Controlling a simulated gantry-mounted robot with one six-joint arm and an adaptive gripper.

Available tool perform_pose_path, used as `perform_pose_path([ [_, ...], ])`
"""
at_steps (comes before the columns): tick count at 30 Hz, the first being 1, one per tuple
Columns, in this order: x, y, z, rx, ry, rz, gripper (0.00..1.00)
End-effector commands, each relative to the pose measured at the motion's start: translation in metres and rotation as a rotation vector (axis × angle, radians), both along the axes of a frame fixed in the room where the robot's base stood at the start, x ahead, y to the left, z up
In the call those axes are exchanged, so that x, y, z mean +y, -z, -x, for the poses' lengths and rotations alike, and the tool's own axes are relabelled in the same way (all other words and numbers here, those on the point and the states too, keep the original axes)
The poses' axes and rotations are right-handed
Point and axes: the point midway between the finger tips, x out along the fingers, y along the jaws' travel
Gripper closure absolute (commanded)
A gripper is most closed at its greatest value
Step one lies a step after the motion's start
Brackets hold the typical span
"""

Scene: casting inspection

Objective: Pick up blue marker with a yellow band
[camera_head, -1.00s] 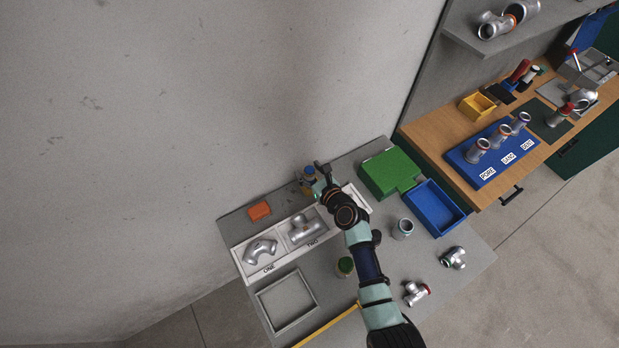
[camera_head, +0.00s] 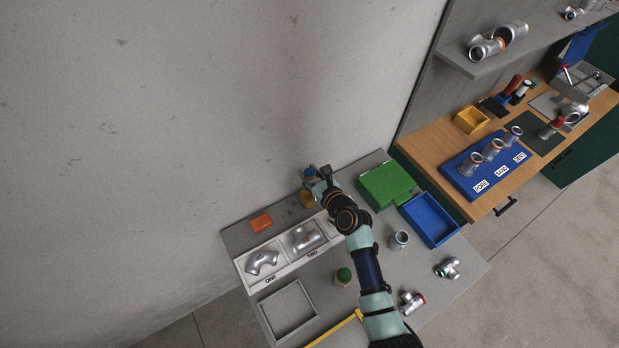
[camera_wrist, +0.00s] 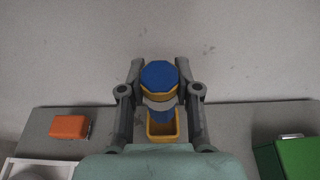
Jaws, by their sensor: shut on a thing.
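The blue marker with a yellow band (camera_wrist: 158,78) is between the two fingers of my gripper (camera_wrist: 160,90) in the wrist view. Its blue top faces the camera, with the yellow band just under it. My gripper is shut on it. Below the marker, a yellow cup (camera_wrist: 161,137) shows on the grey table. In the head view, my gripper (camera_head: 317,178) is at the back of the table, above the yellow cup (camera_head: 306,199), and the marker's blue end (camera_head: 309,172) shows beside the fingers. The lower part of the marker is partly hidden.
An orange block (camera_head: 261,223) lies left of the cup. A white tray (camera_head: 270,280) holds silver pipe fittings. A green box (camera_head: 382,187) and a blue bin (camera_head: 431,219) stand to the right. The wall rises behind the table.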

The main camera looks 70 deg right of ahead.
Motion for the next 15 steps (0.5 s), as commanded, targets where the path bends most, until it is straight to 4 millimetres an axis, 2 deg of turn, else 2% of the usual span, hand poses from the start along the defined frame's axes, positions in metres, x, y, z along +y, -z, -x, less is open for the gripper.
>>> perform_pose_path([
  [1, 0.000, -0.029, 0.000, -0.001, -0.001, 0.003, 1.00],
  [6, 0.000, -0.083, 0.000, -0.001, 0.000, 0.005, 1.00],
  [10, 0.000, -0.111, 0.000, -0.001, 0.001, 0.002, 1.00],
  [15, 0.000, -0.129, 0.000, 0.001, 0.000, 0.001, 1.00],
])
